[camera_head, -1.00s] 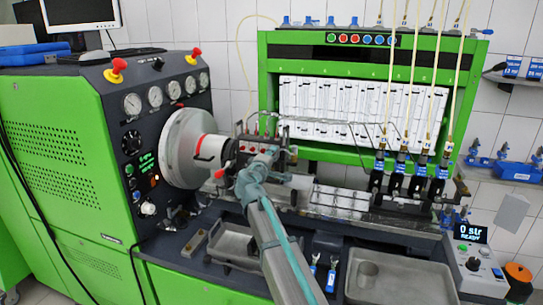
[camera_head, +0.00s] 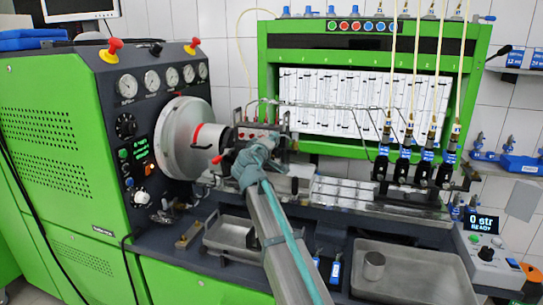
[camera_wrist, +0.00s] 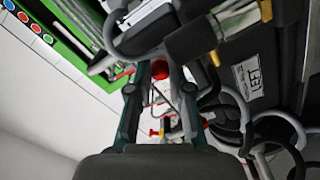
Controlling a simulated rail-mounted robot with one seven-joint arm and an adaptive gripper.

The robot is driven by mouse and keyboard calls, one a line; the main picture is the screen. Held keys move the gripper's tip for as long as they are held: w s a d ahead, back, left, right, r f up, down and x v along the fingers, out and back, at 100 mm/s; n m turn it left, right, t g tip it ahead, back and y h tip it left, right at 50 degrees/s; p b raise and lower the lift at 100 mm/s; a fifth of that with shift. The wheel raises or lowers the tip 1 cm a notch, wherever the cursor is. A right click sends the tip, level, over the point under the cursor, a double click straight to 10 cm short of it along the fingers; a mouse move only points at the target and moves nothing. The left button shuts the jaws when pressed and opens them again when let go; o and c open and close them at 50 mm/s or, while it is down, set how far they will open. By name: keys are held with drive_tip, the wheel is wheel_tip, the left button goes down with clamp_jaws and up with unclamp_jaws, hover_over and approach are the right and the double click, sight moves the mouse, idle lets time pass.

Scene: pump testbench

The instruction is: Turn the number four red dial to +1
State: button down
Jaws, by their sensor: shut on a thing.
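The pump (camera_head: 270,134), with a row of small red parts on its front, sits right of the large grey disc (camera_head: 180,140). My teal-grey gripper (camera_head: 257,150) is at the pump's front and hides part of that row. In the wrist view, my gripper's fingers (camera_wrist: 160,75) stand on both sides of a round red dial (camera_wrist: 160,69) and are shut on it. The dial's number and its setting cannot be read. More small red parts (camera_wrist: 154,132) show lower between the fingers.
A red-tipped handle (camera_head: 216,160) sticks out left of my gripper. Thin metal pipes (camera_head: 330,106) run above the pump. Injectors (camera_head: 424,167) stand to the right. Metal trays (camera_head: 410,268) lie in front. A display reads "0 str READY" (camera_head: 483,223).

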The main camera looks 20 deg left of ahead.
drive_tip(key=m+b, duration=0.4)
drive_tip(key=b, duration=0.3)
drive_tip(key=shift+f, duration=0.1)
drive_tip(key=shift+m+b, duration=0.3)
drive_tip(key=shift+b, duration=0.05)
drive_tip(key=c, duration=1.1)
unclamp_jaws()
drive_tip(key=s, duration=0.8)
drive_tip(key=s+d, duration=0.1)
drive_tip(key=s, duration=0.3)
